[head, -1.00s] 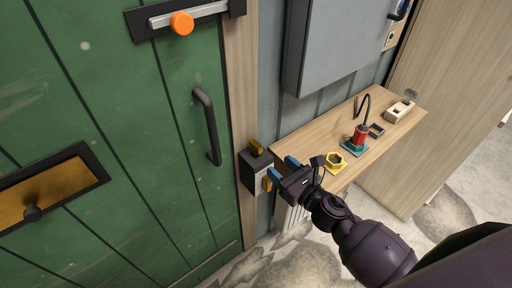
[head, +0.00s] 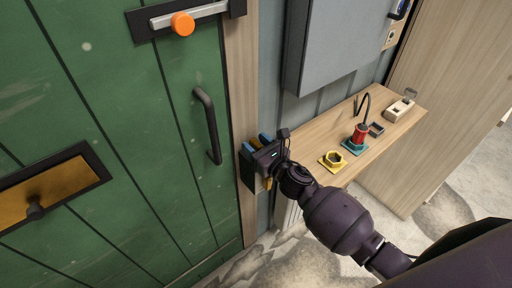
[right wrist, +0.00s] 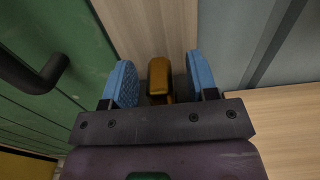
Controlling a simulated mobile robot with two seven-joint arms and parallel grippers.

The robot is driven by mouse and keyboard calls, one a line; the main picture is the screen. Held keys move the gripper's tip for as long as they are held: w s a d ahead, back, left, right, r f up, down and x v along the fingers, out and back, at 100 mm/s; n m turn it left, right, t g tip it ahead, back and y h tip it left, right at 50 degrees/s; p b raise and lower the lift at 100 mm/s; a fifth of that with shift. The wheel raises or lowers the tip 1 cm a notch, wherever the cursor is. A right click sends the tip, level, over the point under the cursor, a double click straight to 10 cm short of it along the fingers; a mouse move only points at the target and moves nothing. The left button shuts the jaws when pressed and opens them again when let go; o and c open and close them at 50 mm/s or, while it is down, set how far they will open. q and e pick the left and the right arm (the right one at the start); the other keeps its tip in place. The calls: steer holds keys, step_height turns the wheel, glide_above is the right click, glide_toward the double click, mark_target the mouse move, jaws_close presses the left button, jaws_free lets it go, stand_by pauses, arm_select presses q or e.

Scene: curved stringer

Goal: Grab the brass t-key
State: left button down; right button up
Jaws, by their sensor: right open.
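The brass t-key (right wrist: 159,77) stands between the two blue fingers of my right gripper in the right wrist view. A gap shows on each side of it, so the fingers are apart from it. My right gripper (head: 257,142) is open, over the dark box (head: 247,172) on the door frame, and hides most of the key in the head view. A brass-coloured piece (head: 268,183) shows just below the gripper; I cannot tell if it belongs to the key. My left gripper is not in view.
The green door (head: 130,130) with its dark handle (head: 208,125) is left of the gripper. A grey cabinet (head: 335,45) hangs above.

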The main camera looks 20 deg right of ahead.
jaws_close()
stand_by(0.3)
